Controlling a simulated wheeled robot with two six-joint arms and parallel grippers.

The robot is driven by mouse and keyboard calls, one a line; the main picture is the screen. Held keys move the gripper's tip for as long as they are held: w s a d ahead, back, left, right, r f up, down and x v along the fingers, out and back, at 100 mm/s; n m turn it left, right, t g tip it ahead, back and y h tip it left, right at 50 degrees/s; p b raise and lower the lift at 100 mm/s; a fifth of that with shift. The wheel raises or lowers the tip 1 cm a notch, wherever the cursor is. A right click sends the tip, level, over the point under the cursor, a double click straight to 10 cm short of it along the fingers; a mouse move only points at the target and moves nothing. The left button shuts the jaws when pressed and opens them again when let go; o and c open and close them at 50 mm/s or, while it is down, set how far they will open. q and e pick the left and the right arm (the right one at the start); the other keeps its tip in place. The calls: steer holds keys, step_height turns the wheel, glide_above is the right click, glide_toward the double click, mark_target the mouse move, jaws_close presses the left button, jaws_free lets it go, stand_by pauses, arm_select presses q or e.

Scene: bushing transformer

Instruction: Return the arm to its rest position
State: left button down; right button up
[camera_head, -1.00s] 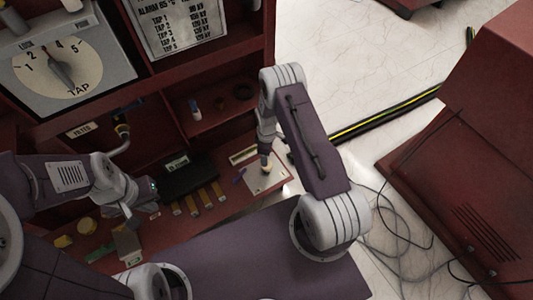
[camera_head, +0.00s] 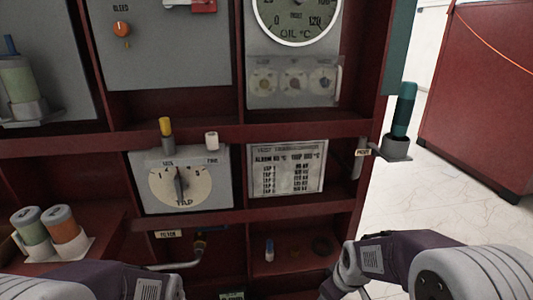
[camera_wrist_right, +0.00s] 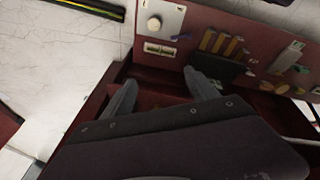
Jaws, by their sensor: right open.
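In the head view my right arm (camera_head: 395,258) comes in from the lower right and folds at an elbow in front of the red cabinet. Its gripper is outside that view. In the right wrist view my right gripper (camera_wrist_right: 160,93) has its two grey fingers spread apart with nothing between them. It points over the red lower shelf board (camera_wrist_right: 258,28), with open space below. My left arm (camera_head: 92,280) lies along the bottom left of the head view; its gripper does not show.
The red cabinet holds a tap dial (camera_head: 181,186), a printed plate (camera_head: 288,168) and an oil gauge (camera_head: 298,8). A teal cylinder (camera_head: 404,110) stands in a bracket at its right edge. White floor (camera_head: 385,215) is clear to the right, before another red cabinet (camera_head: 485,85).

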steer(key=s+f+m+g, duration=0.2)
steer(key=s+m, duration=0.4)
steer(key=s, duration=0.5)
step_height(320, 180, up, 32)
steer(key=p, duration=3.2)
steer(key=shift+r+m+p, duration=0.25)
steer(key=shift+m+p, duration=0.15)
steer(key=shift+s+f, duration=0.1)
